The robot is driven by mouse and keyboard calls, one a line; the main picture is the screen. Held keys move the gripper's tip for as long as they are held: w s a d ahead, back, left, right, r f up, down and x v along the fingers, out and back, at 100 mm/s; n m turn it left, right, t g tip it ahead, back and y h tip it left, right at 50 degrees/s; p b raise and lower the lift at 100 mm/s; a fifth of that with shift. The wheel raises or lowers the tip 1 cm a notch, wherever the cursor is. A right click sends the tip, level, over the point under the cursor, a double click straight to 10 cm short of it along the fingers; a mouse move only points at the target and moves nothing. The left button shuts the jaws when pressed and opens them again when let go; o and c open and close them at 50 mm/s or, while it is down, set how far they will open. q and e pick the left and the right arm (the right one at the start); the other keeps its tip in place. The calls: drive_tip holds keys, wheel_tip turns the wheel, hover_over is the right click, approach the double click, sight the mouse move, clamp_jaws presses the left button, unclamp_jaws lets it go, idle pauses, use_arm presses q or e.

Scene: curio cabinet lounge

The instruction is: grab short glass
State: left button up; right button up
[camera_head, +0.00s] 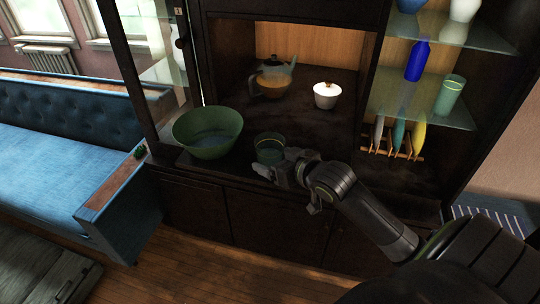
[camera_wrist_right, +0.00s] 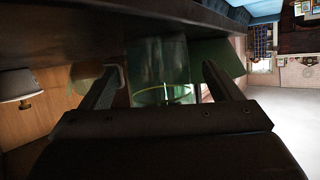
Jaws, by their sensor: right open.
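The short green glass (camera_head: 269,147) stands upright on the dark cabinet counter, just right of the green bowl. My right gripper (camera_head: 277,165) is at its near side, low over the counter's front edge, with its fingers pointing toward it. In the right wrist view the see-through glass (camera_wrist_right: 158,70) shows between the two spread fingers of the right gripper (camera_wrist_right: 163,75). The gripper is open, and I cannot tell whether either finger touches the glass. My left gripper is in neither view.
A large green bowl (camera_head: 208,133) stands close left of the glass. A glass teapot (camera_head: 272,83) and a white lidded pot (camera_head: 327,95) stand further back. Glass shelves at right hold a blue bottle (camera_head: 417,61) and a green tumbler (camera_head: 450,95). Counter right of the glass is clear.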

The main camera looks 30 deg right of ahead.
sight(270, 157)
drive_tip(key=shift+x, duration=1.8)
drive_tip(key=shift+d+f, duration=0.1)
drive_tip(key=shift+s, duration=0.1)
drive_tip(key=shift+c, duration=0.3)
drive_tip(key=c, duration=1.2)
